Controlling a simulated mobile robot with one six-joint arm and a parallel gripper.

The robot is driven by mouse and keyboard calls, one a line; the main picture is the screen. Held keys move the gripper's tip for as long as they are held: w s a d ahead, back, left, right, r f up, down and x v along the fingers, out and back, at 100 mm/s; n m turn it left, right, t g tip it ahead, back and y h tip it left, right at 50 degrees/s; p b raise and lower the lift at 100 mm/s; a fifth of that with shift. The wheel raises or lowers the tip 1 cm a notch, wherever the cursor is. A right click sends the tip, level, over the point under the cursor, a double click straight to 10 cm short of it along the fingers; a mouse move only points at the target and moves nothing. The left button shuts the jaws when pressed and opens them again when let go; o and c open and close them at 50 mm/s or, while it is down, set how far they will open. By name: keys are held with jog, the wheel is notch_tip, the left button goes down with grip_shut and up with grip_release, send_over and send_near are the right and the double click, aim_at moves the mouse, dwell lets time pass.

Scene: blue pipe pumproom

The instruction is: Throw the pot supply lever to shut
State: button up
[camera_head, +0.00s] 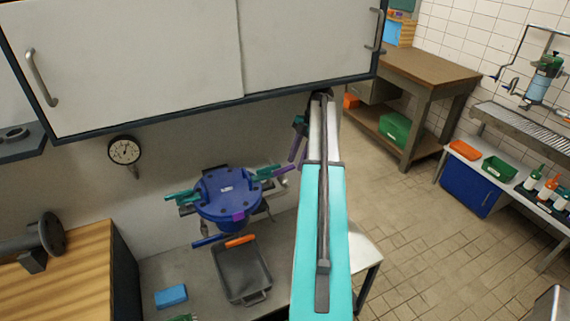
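A round blue pot (228,192) with a bolted lid and a small label sits low against the wall, left of my arm. A teal lever (182,197) sticks out at its left side and another teal lever (270,172) at its right. A blue bar (209,241) shows below it. I cannot tell which is the supply lever. My teal arm rises at the right of the pot. Dark and purple parts at its far end (298,140) look like my gripper, above and right of the right lever, apart from it. Its fingers are too small and partly hidden to read.
A wall cabinet (140,60) overhangs the pot and my arm's far end. A grey tray (241,270) with an orange item, and a blue block (171,296), lie on the counter below. A gauge (124,151) is on the wall. Tiled floor is open at right.

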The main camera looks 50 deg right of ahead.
aim_at(284, 169)
jog(key=a+p, duration=0.1)
jog(key=a, duration=0.1)
jog(key=w+a, duration=0.1)
jog(key=a, duration=0.2)
jog(key=shift+w+a+p, duration=0.1)
jog(key=shift+p, duration=0.3)
jog(key=shift+f+p, duration=0.3)
jog(key=shift+f, duration=0.3)
jog(key=shift+c, duration=0.4)
grip_shut()
